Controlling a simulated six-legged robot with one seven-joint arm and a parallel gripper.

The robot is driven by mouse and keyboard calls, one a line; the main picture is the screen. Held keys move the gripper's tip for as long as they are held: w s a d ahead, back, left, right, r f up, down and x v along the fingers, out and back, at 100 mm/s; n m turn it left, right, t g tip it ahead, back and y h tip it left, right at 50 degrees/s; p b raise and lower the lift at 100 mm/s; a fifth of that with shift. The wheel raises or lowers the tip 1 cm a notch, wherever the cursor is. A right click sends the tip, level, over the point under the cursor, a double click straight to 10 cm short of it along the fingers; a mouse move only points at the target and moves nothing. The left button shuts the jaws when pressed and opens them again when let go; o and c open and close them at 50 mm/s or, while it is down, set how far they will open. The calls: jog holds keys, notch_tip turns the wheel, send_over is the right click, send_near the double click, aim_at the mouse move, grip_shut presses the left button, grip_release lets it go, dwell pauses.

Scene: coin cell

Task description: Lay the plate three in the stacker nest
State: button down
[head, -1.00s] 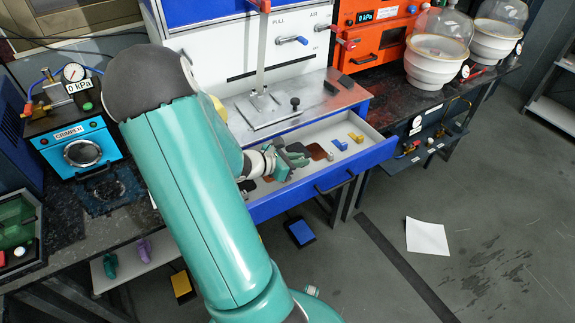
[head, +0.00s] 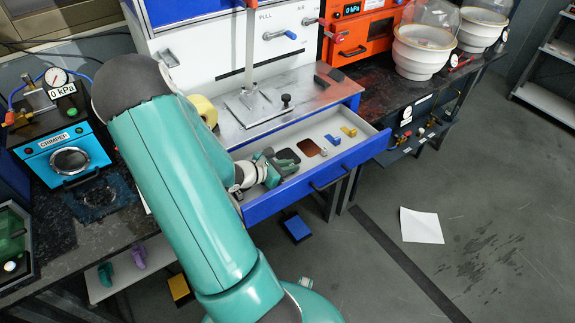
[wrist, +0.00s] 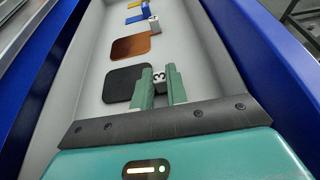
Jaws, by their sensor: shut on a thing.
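Plate three looks to be the black square plate (wrist: 126,85) with a grey tab marked 3 (wrist: 159,77), in the open drawer; it shows in the head view as a black square (head: 287,156). My gripper (wrist: 161,86) has its green fingers shut on that tab. I cannot tell whether the plate touches the drawer floor. In the head view my gripper (head: 283,169) is low inside the drawer, just in front of the plate. A metal base (head: 262,112) with an upright post and a black knob stands on the bench behind; I cannot tell if this is the stacker nest.
The blue-fronted drawer (head: 318,185) has raised walls around my gripper. A copper plate (head: 309,148), a blue piece (head: 332,140) and a yellow piece (head: 348,131) lie farther along it. A yellow roll (head: 204,110) stands by my arm. Glass-domed white bowls (head: 424,51) stand at right.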

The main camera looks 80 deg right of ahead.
jog(key=shift+w+f, duration=0.1)
jog(key=shift+f, duration=0.1)
jog(key=c, duration=1.4)
grip_release()
jog(key=shift+w+a+r, duration=0.15)
jog(key=shift+w+a, duration=0.1)
jog(key=v, duration=1.3)
jog(key=shift+a+f, duration=0.25)
jog(key=shift+f, duration=0.15)
